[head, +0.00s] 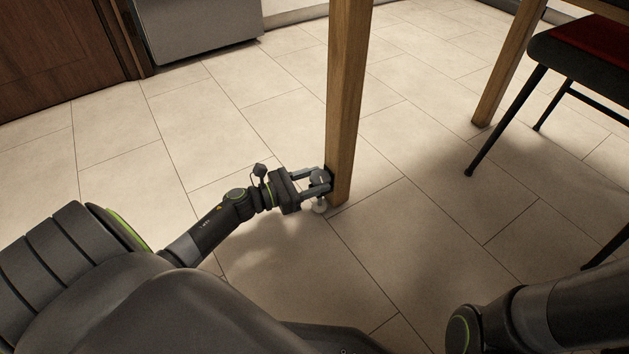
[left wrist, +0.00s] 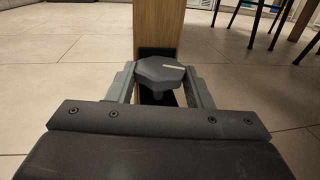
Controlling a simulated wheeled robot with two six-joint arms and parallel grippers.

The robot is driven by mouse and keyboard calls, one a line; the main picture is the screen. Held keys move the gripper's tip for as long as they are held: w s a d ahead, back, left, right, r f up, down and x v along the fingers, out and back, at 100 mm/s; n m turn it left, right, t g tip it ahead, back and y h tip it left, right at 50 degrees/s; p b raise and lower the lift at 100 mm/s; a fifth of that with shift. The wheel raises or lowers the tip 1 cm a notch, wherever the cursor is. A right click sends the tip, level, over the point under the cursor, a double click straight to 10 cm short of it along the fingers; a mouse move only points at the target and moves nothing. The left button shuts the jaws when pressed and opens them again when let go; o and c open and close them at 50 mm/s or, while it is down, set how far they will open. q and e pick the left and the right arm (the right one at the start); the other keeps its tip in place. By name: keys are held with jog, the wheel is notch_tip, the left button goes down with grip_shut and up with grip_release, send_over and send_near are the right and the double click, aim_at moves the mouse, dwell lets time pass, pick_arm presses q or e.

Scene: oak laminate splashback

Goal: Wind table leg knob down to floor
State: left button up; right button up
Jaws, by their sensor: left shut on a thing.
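The wooden table leg (head: 347,95) stands upright in the middle of the head view; it also shows in the left wrist view (left wrist: 158,22). A dark grey lobed knob (left wrist: 159,71) with a pale line on top sits in front of the leg near its lower end. The knob also shows in the head view (head: 318,177). A pale round foot (head: 320,206) is below it, near the floor. My left gripper (head: 319,180) is shut on the knob, one finger on each side. My right gripper is out of view; only part of my right arm shows at lower right.
A black-framed chair (head: 578,50) with a red seat stands at right. Another wooden table leg (head: 507,65) is behind it. A grey appliance (head: 201,25) and a brown wooden door (head: 52,50) are at the back left. The tiled floor (head: 120,150) left of the leg is clear.

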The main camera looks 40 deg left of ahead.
pick_arm(q)
jog(key=shift+w+a+m+g+h, duration=0.1)
jog(key=shift+m+g+h, duration=0.85)
jog(key=shift+h, duration=0.25)
jog(key=shift+r, duration=0.1)
jog(key=o, duration=1)
jog(key=shift+a, duration=0.1)
jog(key=v, duration=1.7)
jog(key=shift+a, duration=0.15)
